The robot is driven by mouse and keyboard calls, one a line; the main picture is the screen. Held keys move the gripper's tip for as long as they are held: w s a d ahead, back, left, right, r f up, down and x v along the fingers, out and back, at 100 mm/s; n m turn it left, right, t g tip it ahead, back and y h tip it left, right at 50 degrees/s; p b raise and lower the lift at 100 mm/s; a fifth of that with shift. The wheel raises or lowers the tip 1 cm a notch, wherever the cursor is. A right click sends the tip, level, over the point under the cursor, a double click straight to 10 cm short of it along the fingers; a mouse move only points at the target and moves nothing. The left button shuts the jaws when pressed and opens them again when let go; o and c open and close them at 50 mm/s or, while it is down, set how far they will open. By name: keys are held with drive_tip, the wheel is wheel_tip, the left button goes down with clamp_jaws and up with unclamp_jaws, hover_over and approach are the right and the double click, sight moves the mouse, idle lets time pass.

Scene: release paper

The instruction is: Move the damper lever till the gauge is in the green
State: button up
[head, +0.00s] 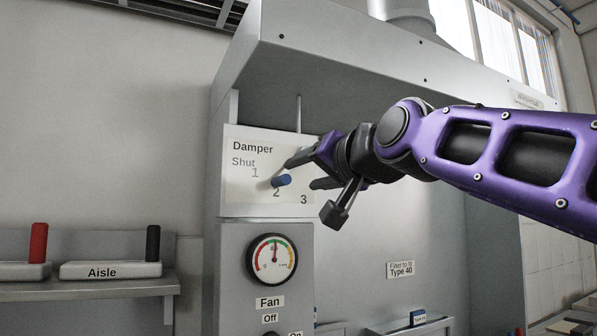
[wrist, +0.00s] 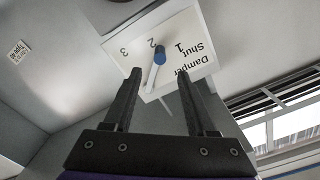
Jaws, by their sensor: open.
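The damper lever has a blue knob (head: 281,181) and sticks out from the white Damper panel (head: 240,185), with the knob near the mark 2. In the wrist view the blue knob (wrist: 160,55) shows just beyond my fingertips, roughly in line with the gap between them. My gripper (head: 302,174) is open and empty in front of the panel, close to the lever; I cannot tell whether a finger touches it. The round gauge (head: 272,260) is below the panel. Its needle points nearly straight up; its exact place against the coloured bands is too small to tell.
The fan control with its Fan label (head: 270,302) is below the gauge. A shelf (head: 100,289) at the left bears blocks with a red handle (head: 39,243) and a black handle (head: 153,243). A metal hood (head: 350,50) overhangs my arm.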

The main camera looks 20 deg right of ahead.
drive_tip(key=s+d, duration=0.1)
drive_tip(key=s, duration=0.7)
drive_tip(key=shift+d+b, duration=0.3)
drive_tip(key=shift+f, duration=0.15)
